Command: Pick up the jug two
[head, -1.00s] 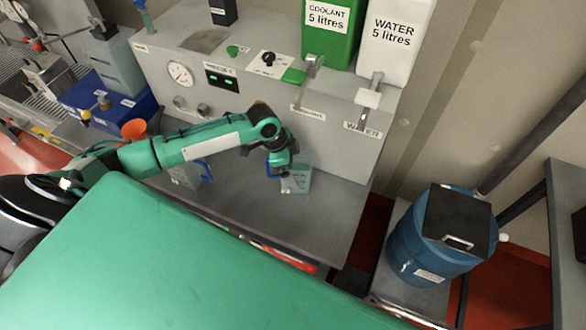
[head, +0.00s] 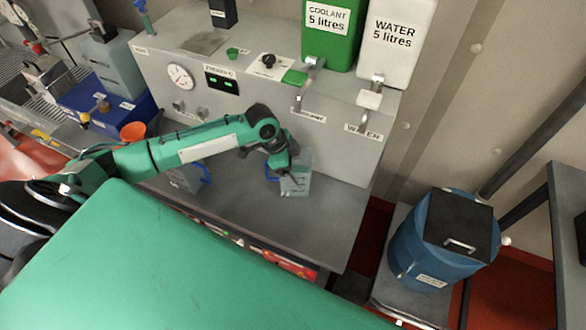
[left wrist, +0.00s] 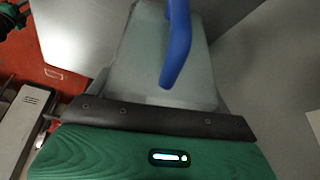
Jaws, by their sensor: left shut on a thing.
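A clear, pale jug (head: 299,180) with a blue handle (head: 271,172) is at the grey bench, below the coolant tap. My left gripper (head: 288,166) is at its upper handle side and is shut on it. In the left wrist view the jug (left wrist: 140,65) and its blue handle (left wrist: 178,45) fill the space in front of the gripper. The exact grip contact is hidden, and I cannot tell whether the jug's base touches the bench. A second jug (head: 184,178) with a blue handle stands farther left, partly behind my arm. No readable number shows on either jug. My right gripper is out of view.
The grey machine panel stands behind, with a green coolant tank (head: 331,45) and a white water tank (head: 392,45) above taps. An orange funnel (head: 133,131) is at left. A blue drum (head: 440,245) stands right of the bench. The bench (head: 325,225) is clear right of the held jug.

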